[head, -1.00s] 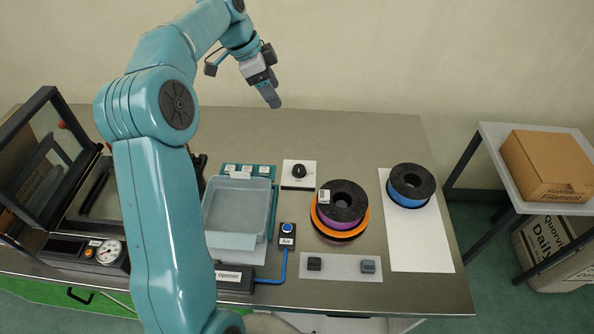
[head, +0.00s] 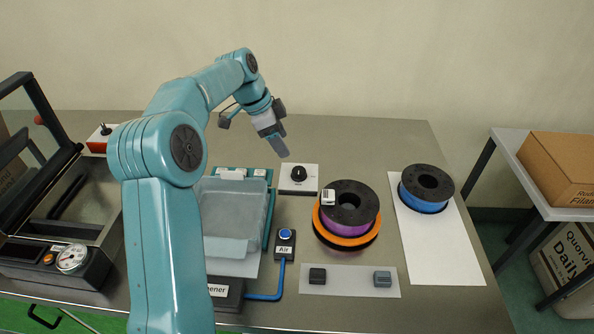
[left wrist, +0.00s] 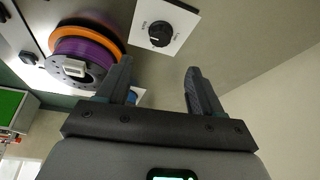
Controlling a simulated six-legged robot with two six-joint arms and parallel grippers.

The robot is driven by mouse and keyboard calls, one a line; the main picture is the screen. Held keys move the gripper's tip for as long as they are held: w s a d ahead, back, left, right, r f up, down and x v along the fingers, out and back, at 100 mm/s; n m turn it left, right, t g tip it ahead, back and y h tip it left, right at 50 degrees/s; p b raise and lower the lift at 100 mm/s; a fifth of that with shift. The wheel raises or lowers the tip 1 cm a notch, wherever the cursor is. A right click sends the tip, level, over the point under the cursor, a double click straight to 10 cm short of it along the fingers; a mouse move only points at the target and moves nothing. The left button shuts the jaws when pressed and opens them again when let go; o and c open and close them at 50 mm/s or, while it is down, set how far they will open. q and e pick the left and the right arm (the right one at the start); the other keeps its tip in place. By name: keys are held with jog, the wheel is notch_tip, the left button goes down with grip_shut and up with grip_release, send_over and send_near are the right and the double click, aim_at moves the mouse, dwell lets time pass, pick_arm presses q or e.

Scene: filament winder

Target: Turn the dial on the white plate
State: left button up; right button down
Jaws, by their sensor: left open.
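A black dial (head: 299,174) sits on a small white plate (head: 286,186) on the metal table, behind the spools. In the left wrist view the dial (left wrist: 160,34) and its white plate (left wrist: 185,21) are beyond the fingertips, with small lettering too blurred to read. My left gripper (head: 282,152) hangs above and slightly left of the plate in the head view. Its two fingers stand apart with nothing between them in the left wrist view (left wrist: 160,72). It does not touch the dial. My right gripper is not in view.
Purple and orange spools (head: 348,215) lie right of the plate, a blue spool (head: 425,188) on white paper (head: 440,240) further right. A clear bin (head: 235,215) is left, with an air button (head: 285,236) in front. The table right behind the plate is bare.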

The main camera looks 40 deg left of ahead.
aim_at(298, 170)
pick_arm(q)
jog(key=x, duration=1.1)
jog(key=shift+f+b, duration=0.25)
jog(key=shift+b, duration=0.05)
jog(key=c, duration=1)
